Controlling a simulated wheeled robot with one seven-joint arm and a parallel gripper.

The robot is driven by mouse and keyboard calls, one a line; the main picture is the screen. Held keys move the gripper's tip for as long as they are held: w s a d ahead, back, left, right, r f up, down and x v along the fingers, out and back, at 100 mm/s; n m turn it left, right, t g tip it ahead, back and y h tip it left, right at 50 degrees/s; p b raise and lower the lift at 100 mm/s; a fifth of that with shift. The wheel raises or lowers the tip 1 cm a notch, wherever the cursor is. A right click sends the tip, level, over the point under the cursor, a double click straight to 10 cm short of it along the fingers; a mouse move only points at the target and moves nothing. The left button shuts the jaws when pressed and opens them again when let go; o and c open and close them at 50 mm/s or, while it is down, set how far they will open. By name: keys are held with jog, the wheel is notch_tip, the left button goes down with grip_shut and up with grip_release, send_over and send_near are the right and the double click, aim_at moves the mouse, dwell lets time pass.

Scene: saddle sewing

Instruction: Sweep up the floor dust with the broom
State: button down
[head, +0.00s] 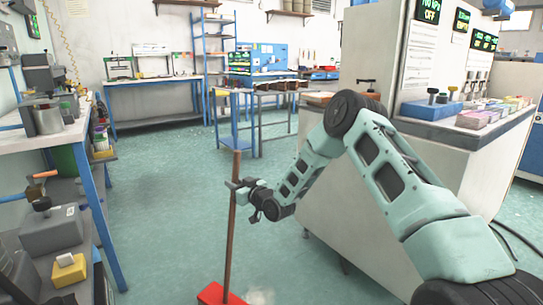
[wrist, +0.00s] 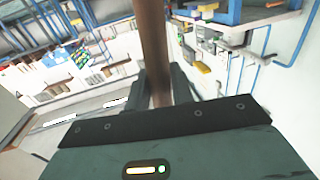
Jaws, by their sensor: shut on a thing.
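The broom has a long brown wooden handle (head: 231,218) and a red head (head: 219,294) at the bottom edge of the head view. The broom stands nearly upright, its head low at the floor. My gripper (head: 236,187) is shut on the upper part of the handle. In the wrist view the handle (wrist: 153,50) runs between the two dark fingers of my gripper (wrist: 160,88). A pale patch of floor dust (head: 261,297) lies just right of the red head, partly cut off by the frame's bottom edge.
A workbench with blue legs (head: 108,235) and grey boxes stands along the left. A white counter block (head: 350,215) is close on the right, behind my arm. Blue-framed tables (head: 237,131) stand farther back. The green floor (head: 165,200) between them is open.

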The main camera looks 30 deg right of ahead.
jog(key=shift+r+p, duration=0.3)
jog(key=shift+r, duration=0.9)
jog(key=shift+w+d, duration=0.1)
jog(key=shift+d, duration=0.1)
